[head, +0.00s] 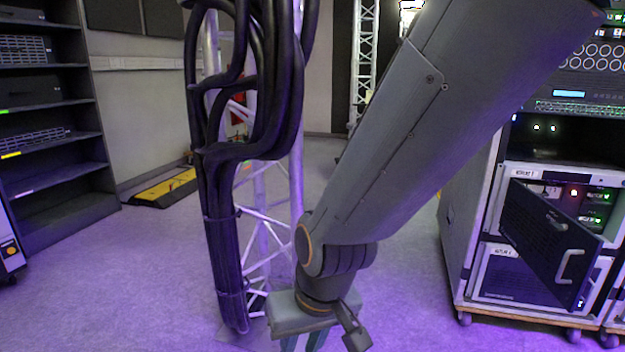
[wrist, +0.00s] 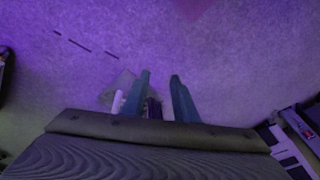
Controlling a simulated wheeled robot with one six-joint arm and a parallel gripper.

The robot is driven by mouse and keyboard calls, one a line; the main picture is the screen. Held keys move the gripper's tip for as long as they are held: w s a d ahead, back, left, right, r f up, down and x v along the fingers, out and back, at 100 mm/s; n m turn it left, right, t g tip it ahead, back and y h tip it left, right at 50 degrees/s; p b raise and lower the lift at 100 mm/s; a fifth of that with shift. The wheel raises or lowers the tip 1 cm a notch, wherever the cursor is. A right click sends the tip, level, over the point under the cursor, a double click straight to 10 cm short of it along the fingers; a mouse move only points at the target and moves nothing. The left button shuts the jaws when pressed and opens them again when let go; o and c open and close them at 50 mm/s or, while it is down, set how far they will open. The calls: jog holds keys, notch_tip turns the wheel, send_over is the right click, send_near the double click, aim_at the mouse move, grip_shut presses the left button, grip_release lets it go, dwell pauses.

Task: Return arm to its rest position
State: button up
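My arm comes in from the upper right in the head view and bends at a joint low in the middle. My gripper (head: 302,343) hangs at its end, pointing down, partly cut off by the bottom edge. In the wrist view, the two blue-grey fingers of my gripper (wrist: 160,76) stand apart with a gap between them. The gap shows floor and, further down, part of something dark. My gripper holds nothing that I can see.
A white truss (head: 296,180) with a thick black cable bundle (head: 225,250) stands just left of my gripper. A wheeled rack (head: 455,220) with an open, tilted panel (head: 550,235) is at right. Dark shelves (head: 55,130) stand at left. Purple-lit floor (head: 120,290) is clear at left.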

jog(key=s+r+n+g+h, duration=0.1)
jog(key=s+r+n+g, duration=0.15)
jog(key=s, duration=0.65)
jog(key=d+r+m+p, duration=0.3)
jog(key=d+r+p, duration=0.7)
jog(key=r+p, duration=0.3)
jog(key=d+r+m+h+p, duration=0.1)
jog(key=d+r+m+p, duration=0.2)
jog(key=d+r+p, duration=0.8)
notch_tip(320, 180, up, 3)
jog(key=p, duration=0.6)
jog(key=shift+d+f+m, duration=0.2)
jog(key=shift+m, duration=0.15)
jog(key=shift+w+t, duration=0.1)
jog(key=shift+t, duration=0.15)
